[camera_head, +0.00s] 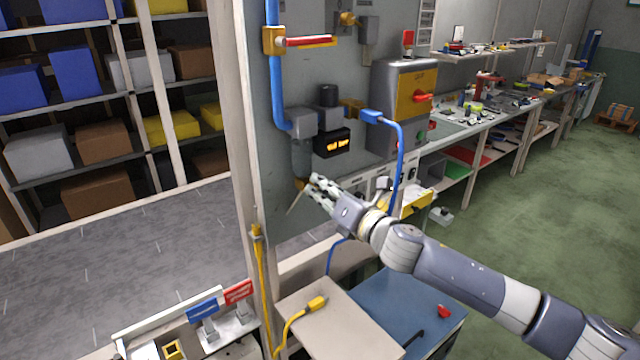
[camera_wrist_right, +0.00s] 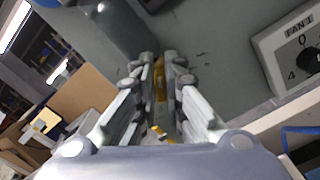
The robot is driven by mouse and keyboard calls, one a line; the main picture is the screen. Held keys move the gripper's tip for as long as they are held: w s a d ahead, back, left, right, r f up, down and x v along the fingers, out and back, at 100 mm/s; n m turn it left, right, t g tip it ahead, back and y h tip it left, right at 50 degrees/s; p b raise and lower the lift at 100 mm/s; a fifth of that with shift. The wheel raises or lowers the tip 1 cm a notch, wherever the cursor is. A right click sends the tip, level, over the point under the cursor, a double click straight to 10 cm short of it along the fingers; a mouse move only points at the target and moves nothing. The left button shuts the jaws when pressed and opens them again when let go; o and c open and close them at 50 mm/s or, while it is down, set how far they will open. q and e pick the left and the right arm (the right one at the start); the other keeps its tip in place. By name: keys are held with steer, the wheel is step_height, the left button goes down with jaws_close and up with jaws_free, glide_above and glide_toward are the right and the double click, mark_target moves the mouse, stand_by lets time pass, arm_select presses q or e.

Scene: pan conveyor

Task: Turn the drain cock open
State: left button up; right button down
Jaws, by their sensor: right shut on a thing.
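The drain cock (camera_head: 299,184) is a small brass-yellow piece under the dark bowl of the air filter unit (camera_head: 302,158) on the grey panel. My right gripper (camera_head: 313,186) reaches it from the right, with its fingers closed around it. In the right wrist view a narrow yellow part (camera_wrist_right: 160,85) lies between the two nearly parallel fingers (camera_wrist_right: 159,60). Most of the cock is hidden by the fingers, so I cannot tell how far it is turned. A thin pale piece (camera_head: 295,203) slants down beside the fingertips. My left gripper is out of view.
A blue hose (camera_head: 400,150) hangs close above my right wrist. A switch plate marked FAN 1 (camera_wrist_right: 295,50) is right of the fingers. A blue cabinet (camera_head: 405,305) stands below the arm.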

steer(key=m+p, duration=0.1)
steer(key=m, duration=0.2)
steer(key=m+p, duration=0.1)
steer(key=m, duration=0.3)
steer(key=m+p, duration=0.1)
steer(key=m, duration=0.3)
steer(key=shift+w+d+f, duration=0.2)
steer(key=shift+d+f, duration=0.05)
steer(key=shift+f, duration=0.1)
stand_by(0.3)
steer(key=c, duration=1.7)
jaws_free()
steer(key=shift+f, duration=0.1)
steer(key=shift+f, duration=0.1)
